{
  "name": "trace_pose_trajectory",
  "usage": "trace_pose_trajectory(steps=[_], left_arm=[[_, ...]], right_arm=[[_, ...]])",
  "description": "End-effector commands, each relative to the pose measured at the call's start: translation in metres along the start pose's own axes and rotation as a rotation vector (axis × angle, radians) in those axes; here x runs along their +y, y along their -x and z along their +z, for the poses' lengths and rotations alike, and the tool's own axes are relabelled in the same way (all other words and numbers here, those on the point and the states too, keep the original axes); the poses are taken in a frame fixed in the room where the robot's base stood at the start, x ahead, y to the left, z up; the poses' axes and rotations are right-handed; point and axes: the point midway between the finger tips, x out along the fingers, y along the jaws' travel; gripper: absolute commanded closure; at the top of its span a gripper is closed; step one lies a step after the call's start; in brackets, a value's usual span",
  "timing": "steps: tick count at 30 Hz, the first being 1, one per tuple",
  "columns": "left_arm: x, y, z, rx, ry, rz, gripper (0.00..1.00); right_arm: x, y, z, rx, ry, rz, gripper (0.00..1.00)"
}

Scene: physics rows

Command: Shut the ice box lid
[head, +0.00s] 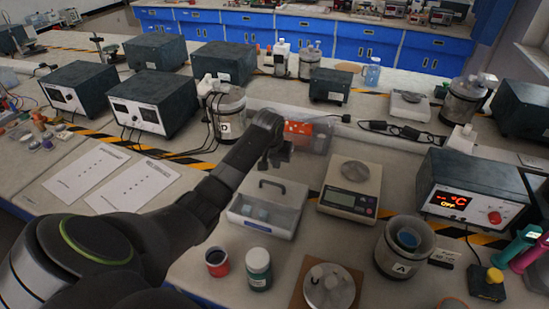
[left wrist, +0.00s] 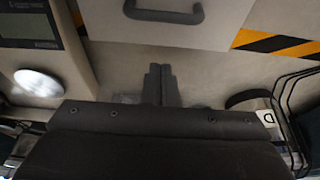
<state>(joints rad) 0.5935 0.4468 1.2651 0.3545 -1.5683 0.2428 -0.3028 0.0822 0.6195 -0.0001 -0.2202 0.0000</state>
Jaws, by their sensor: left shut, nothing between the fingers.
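The ice box (head: 262,224) is a pale grey box on the bench, centre of the head view, with bluish-white contents showing in its front opening. Its lid (head: 290,191) is a pale panel at the back with a dark handle (head: 272,184); its exact angle is hard to tell. The handle also shows at the top of the left wrist view (left wrist: 163,16). My left gripper (head: 276,165) is above and just behind the lid. Its fingers (left wrist: 160,84) are together and empty, apart from the handle. My right gripper is not in view.
A balance (head: 347,199) stands close right of the box. A red cup (head: 217,263) and a green-labelled jar (head: 258,268) stand in front. A red-and-clear bin (head: 307,136) is behind; a steel vessel marked D (head: 227,116) is behind left. Papers lie left.

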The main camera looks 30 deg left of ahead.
Motion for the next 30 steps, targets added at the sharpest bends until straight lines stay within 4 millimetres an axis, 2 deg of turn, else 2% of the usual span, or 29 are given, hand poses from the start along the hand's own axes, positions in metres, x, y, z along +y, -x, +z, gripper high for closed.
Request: trace_pose_trajectory(steps=[11,12,18,24,30], left_arm=[[0.0,-0.056,0.001,-0.004,0.001,-0.001,1.0],[0.0,-0.047,0.005,-0.001,-0.001,-0.001,1.0],[0.0,-0.036,0.025,0.0,-0.002,0.0,1.0],[0.0,-0.033,0.035,0.0,0.0,0.0,1.0],[0.0,-0.033,0.036,0.0,0.0,0.0,1.0]], right_arm=[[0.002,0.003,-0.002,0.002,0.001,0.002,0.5],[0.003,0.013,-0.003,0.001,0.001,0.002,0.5],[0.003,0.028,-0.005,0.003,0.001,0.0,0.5],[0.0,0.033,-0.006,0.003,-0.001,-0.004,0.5],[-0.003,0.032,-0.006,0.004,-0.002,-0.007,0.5]])
